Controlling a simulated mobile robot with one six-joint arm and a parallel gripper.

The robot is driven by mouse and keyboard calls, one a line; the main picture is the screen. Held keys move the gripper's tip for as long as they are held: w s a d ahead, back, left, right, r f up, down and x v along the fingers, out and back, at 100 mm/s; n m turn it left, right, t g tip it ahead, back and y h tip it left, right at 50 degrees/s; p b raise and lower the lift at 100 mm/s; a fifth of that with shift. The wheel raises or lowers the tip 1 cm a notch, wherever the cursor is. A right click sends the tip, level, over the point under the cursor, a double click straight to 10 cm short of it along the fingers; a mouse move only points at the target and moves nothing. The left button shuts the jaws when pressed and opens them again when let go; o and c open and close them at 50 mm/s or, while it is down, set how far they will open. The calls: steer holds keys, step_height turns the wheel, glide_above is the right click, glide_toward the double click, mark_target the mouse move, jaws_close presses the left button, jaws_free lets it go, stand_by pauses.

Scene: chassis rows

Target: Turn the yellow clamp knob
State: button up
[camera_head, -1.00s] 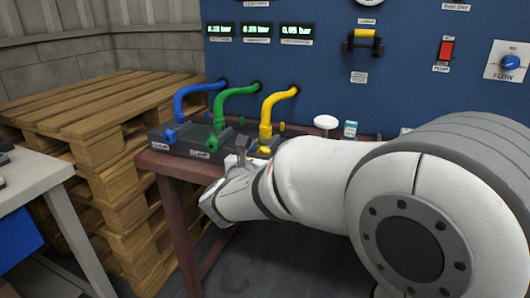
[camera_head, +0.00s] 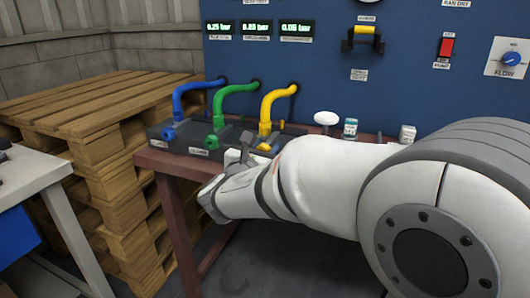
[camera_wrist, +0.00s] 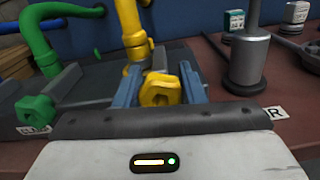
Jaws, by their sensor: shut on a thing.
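The yellow clamp knob (camera_wrist: 160,90) sits between the two fingers of my gripper (camera_wrist: 161,78) in the wrist view. My gripper is shut on it. In the head view my gripper (camera_head: 246,153) is at the front of the dark clamp block (camera_head: 182,145), with the knob (camera_head: 264,147) showing just beside the fingers. The yellow hose (camera_head: 265,115) rises behind the knob and bends to the blue panel. My wrist and forearm hide the right part of the block.
Green (camera_head: 218,122) and blue (camera_head: 168,132) knobs with matching hoses stand left of the yellow one. A white round-topped post (camera_head: 326,119) and small bottles stand to the right. The blue panel (camera_head: 300,65) closes the back. Wooden pallets (camera_head: 90,105) stand left.

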steer(key=o, duration=1)
steer(key=p+v, duration=0.2)
steer(key=v, duration=0.5)
steer(key=shift+s, duration=0.4)
steer(key=shift+a, duration=0.1)
